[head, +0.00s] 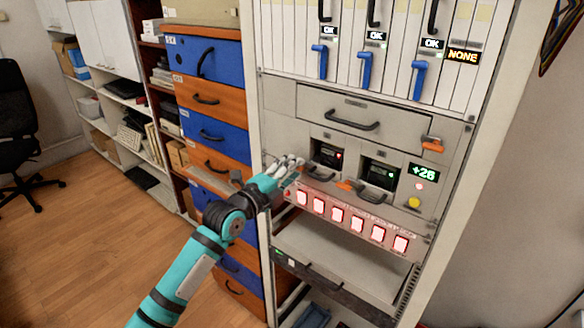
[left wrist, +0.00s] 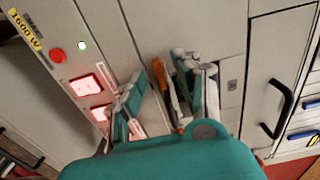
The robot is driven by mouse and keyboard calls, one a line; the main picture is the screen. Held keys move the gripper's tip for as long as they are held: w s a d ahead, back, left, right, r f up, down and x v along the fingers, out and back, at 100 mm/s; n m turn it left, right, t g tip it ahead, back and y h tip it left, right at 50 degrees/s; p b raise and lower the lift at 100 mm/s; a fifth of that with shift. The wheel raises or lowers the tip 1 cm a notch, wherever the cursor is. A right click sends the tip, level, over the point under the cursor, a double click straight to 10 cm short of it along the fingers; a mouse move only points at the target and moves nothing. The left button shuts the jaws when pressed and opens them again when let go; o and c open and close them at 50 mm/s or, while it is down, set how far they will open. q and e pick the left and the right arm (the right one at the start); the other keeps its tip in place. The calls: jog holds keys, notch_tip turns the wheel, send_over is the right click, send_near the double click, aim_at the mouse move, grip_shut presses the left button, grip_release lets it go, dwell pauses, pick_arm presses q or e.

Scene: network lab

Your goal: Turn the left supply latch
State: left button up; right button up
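In the left wrist view an orange latch (left wrist: 159,75) stands on the grey panel between the fingers of my left gripper (left wrist: 158,88). The fingers are apart, with a gap at the left finger; the latch appears close to the right finger, and I cannot tell whether they touch. In the head view my left gripper (head: 291,164) is at the left edge of the supply row and hides that latch. The left supply (head: 327,154) has a dark handle. The right supply (head: 380,174) has its own orange latch (head: 346,185) at its lower left. My right gripper is not in view.
A row of lit red switches (head: 337,214) runs below the supplies. Above is a drawer with a black handle (head: 352,121) and another orange latch (head: 432,144). Blue levers (head: 366,70) stand higher up. A shelf (head: 345,262) lies below; blue and orange drawers (head: 215,133) stand left.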

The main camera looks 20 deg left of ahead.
pick_arm(q)
jog(key=shift+w, duration=0.1)
grip_shut()
jog(key=shift+n, duration=0.3)
jog(key=shift+n+p, duration=2.05)
jog(key=shift+n, duration=6.65)
